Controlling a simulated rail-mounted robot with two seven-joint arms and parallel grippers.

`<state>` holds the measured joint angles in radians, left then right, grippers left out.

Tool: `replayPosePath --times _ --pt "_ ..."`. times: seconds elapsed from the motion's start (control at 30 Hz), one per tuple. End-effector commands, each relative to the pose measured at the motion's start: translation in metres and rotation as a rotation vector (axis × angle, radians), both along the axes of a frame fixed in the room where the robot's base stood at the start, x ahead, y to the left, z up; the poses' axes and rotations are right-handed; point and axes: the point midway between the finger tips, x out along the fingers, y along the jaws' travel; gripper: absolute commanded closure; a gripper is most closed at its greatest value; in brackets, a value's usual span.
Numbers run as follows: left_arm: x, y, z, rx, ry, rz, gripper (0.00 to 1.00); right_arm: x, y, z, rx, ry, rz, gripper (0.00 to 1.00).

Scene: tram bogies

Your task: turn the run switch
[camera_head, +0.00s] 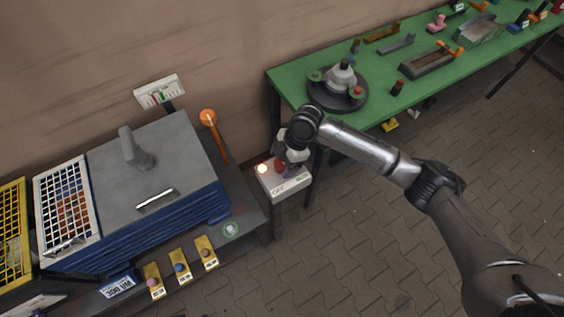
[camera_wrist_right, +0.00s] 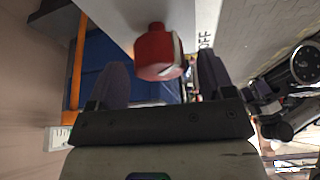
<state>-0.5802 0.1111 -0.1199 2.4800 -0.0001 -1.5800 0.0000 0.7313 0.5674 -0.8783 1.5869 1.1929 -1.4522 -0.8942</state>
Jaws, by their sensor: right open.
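The run switch is a red knob (camera_head: 279,166) on a pale control box (camera_head: 287,188) that stands between the grey machine and the green table. In the right wrist view the red knob (camera_wrist_right: 156,52) has a pale pointer edge, and an "OFF" label shows on the box face (camera_wrist_right: 206,25) beside it. My right gripper (camera_head: 287,165) is at the box, partly covering the knob from the head camera. In the wrist view my right gripper (camera_wrist_right: 163,75) is open, with the knob between and just beyond its fingertips. I cannot tell whether a finger touches it. My left gripper is not in view.
A lit lamp (camera_head: 262,169) is on the box. An orange lever (camera_head: 213,130) rises beside the grey machine (camera_head: 165,165). The green table (camera_head: 300,82) holds a round dark fixture (camera_head: 337,94) and several tools.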

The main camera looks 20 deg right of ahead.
Motion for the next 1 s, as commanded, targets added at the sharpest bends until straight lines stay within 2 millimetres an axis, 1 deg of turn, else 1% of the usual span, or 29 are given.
replayPosePath --times 0.13,0.47,0.57,1.0 --pt "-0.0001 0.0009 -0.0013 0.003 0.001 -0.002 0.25 -0.0001 0.0028 -0.0072 0.001 0.000 -0.001 0.25" --pt "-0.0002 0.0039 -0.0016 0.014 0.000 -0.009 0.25 -0.0003 0.0038 -0.0089 0.001 0.000 -0.001 0.25" --pt "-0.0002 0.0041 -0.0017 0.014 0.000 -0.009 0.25 -0.0003 0.0038 -0.0088 0.001 0.000 -0.001 0.33" --pt "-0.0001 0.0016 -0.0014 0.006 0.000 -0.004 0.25 -0.0003 0.0037 -0.0086 0.000 0.000 -0.001 0.74"
